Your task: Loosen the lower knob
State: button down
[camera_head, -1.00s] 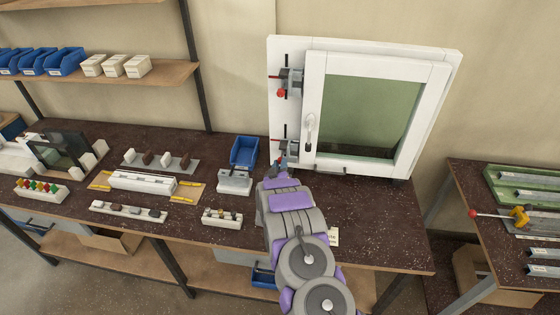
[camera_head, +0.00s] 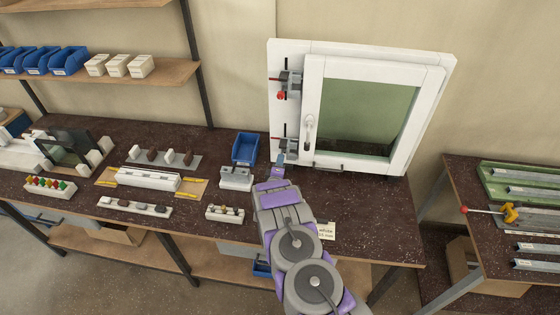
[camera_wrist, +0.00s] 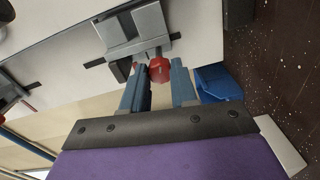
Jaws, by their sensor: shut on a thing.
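The lower red knob (camera_wrist: 159,70) sits on the grey metal lower clamp (camera_wrist: 134,30) in the wrist view. My gripper (camera_wrist: 160,82) has its two blue fingers on either side of the knob, shut on it at the tips. In the head view my gripper (camera_head: 281,159) is at the lower clamp (camera_head: 290,145) on the left edge of the white window frame (camera_head: 381,60), and it hides the lower knob there. The upper clamp (camera_head: 291,82) with its red upper knob (camera_head: 282,96) is above, clear of my gripper.
A blue bin (camera_head: 245,148) and a grey block fixture (camera_head: 236,178) stand close to the left of my gripper. The window handle (camera_head: 308,132) is to the right. Several small fixtures fill the bench's left side. The bench top (camera_head: 375,215) at right is mostly clear.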

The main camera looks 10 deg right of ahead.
jog(key=shift+w+a+r+n+p, duration=0.15)
jog(key=shift+n+p, duration=0.25)
jog(key=shift+n, duration=1)
jog(key=shift+s+a+n+p, duration=0.1)
jog(key=shift+n+p, duration=0.3)
jog(key=shift+n, duration=1)
jog(key=c, duration=0.9)
grip_release()
jog(key=shift+a, duration=0.1)
jog(key=shift+o, duration=0.2)
